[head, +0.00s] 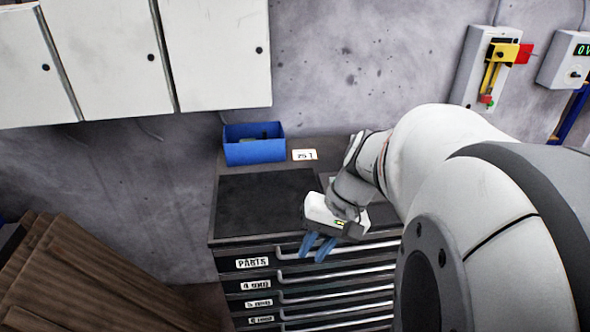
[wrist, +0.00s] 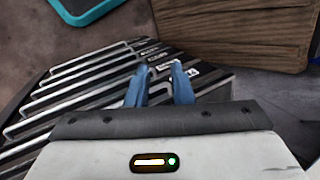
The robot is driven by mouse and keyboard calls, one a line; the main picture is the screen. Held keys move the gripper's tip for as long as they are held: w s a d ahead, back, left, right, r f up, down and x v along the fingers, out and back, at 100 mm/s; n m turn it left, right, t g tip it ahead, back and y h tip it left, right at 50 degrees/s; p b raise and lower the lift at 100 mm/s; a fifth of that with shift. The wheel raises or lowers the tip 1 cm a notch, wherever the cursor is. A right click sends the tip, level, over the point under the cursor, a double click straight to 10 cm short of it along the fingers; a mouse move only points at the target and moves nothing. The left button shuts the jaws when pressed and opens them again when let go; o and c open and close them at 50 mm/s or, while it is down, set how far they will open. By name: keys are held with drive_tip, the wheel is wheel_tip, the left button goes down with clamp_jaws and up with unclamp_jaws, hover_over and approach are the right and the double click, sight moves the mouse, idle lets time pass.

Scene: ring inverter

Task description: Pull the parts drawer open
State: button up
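The parts drawer (head: 236,264) is the top drawer of a dark cabinet, with a white "PARTS" label (head: 252,263). It looks shut, level with the drawers below. Its long pale bar handle (head: 375,246) runs across the front. My gripper (head: 314,257) points down at the cabinet's front edge, its blue fingers overlapping the handle's left part in the head view. The wrist view shows the fingers (wrist: 161,66) apart, with nothing clearly held between them. I cannot tell whether they touch the handle. My arm hides the handle's right end.
Several more labelled drawers (head: 258,303) with bar handles lie below. A blue bin (head: 254,151) and a white card (head: 304,154) sit at the back of the cabinet top. Brown wooden boards (head: 80,280) stand at the lower left. White wall cupboards (head: 215,50) hang above.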

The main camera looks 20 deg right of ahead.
drive_tip(key=w+d+f+m+t+y+b, duration=0.1)
drive_tip(key=w+d+f+m+y+b, duration=0.15)
drive_tip(key=d+f+b, duration=0.35)
drive_tip(key=m+t+y+b, duration=0.2)
drive_tip(key=m+t+b, duration=0.4)
drive_tip(key=t+b, duration=0.45)
approach(382, 246)
drive_tip(key=w+a+f+t+p, duration=0.2)
drive_tip(key=shift+m+h, duration=0.25)
drive_tip(key=x, duration=0.7)
drive_tip(key=shift+w+a+r+b, duration=0.1)
drive_tip(key=shift+w+a+b, duration=0.15)
drive_tip(key=shift+a+b, duration=0.1)
drive_tip(key=shift+c, duration=0.3)
clamp_jaws()
